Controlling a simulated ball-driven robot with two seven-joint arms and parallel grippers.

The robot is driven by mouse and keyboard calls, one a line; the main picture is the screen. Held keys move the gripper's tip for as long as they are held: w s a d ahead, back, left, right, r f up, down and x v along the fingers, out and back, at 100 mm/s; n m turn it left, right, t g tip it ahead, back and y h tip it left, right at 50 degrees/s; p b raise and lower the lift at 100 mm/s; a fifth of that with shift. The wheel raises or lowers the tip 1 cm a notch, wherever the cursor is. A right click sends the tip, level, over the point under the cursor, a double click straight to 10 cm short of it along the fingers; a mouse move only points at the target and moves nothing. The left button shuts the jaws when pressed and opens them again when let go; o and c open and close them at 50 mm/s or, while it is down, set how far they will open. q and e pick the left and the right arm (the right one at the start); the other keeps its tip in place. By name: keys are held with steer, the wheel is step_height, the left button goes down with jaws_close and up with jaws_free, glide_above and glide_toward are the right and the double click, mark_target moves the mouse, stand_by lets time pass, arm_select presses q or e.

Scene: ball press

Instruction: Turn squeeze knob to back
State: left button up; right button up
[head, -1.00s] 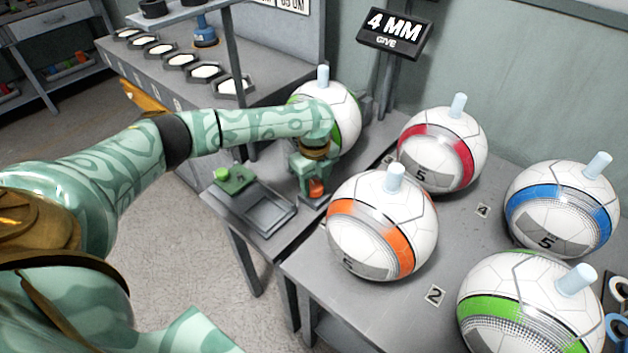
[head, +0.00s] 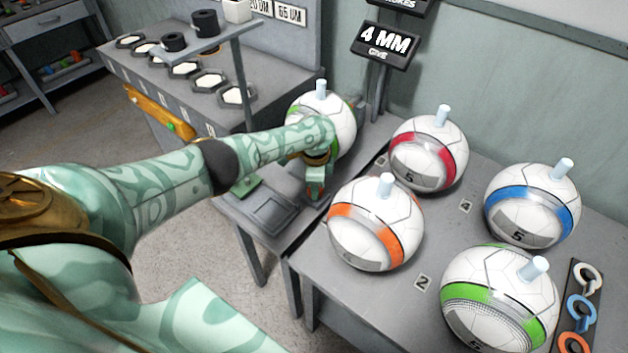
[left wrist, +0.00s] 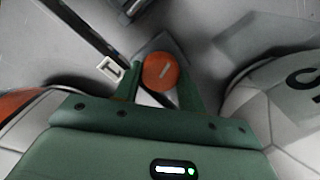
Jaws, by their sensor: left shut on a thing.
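The squeeze knob is round and orange with a pale line across its top. In the left wrist view the knob (left wrist: 160,72) sits between my two green fingers, on a grey base. My left gripper (left wrist: 160,88) is shut on it, with one finger on each side. In the head view my left gripper (head: 314,190) points down at the bench beside a green-and-white ball (head: 328,118), and it hides the knob there. My right gripper is not in view.
An orange-banded ball (head: 372,225) stands close to the right of my left gripper. Red (head: 430,150), blue (head: 535,205) and green (head: 495,295) banded balls stand farther right. A shallow grey tray (head: 272,215) lies to the left. A sign (head: 386,45) reads 4 MM.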

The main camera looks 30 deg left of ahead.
arm_select(q)
steer(key=n+p, duration=0.1)
steer(key=n, duration=0.2)
steer(key=shift+n, duration=0.4)
steer(key=n+p, duration=0.1)
steer(key=n, duration=0.1)
steer(key=shift+n, duration=0.4)
steer(key=n, duration=0.3)
steer(key=shift+n, duration=1.9)
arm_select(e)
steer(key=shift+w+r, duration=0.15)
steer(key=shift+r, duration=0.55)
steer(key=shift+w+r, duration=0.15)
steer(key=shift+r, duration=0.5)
arm_select(q)
steer(key=shift+w+n, duration=0.1)
steer(key=shift+n, duration=0.2)
steer(key=o, duration=1)
steer(key=shift+c, duration=0.2)
step_height(320, 180, up, 16)
steer(key=p, duration=1.3)
steer(key=shift+r, duration=0.2)
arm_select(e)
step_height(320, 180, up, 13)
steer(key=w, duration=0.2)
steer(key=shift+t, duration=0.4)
arm_select(q)
steer(key=shift+f, duration=0.1)
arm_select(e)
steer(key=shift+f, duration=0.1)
